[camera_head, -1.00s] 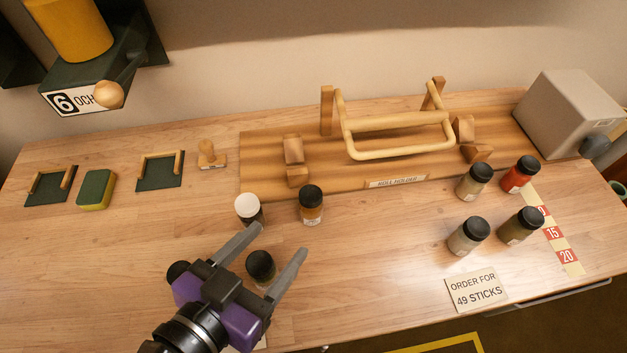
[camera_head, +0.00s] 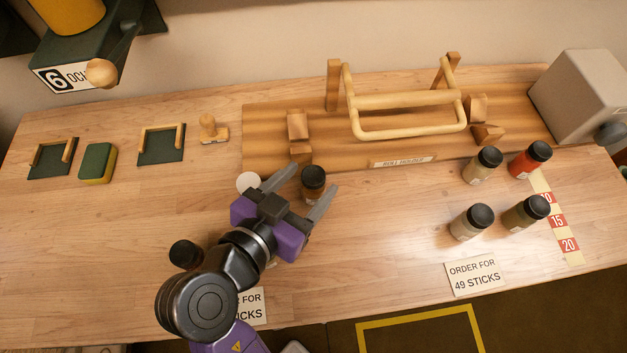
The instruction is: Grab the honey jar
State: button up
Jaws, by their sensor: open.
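The honey jar, which I take to be the amber-brown jar with a black lid (camera_head: 313,177), stands upright on the table in front of the wooden roll holder. My gripper (camera_head: 312,181) is open, with one finger on each side of this jar. Whether the fingers touch it cannot be told from this angle. The jar's lower body is partly hidden.
A white-lidded jar (camera_head: 248,182) stands close to my left finger, partly hidden. A dark-lidded jar (camera_head: 186,254) stands left of my arm. Several jars (camera_head: 472,222) stand at the right. The roll holder (camera_head: 400,118) lies behind.

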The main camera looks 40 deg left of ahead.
grip_shut()
dwell(0.3)
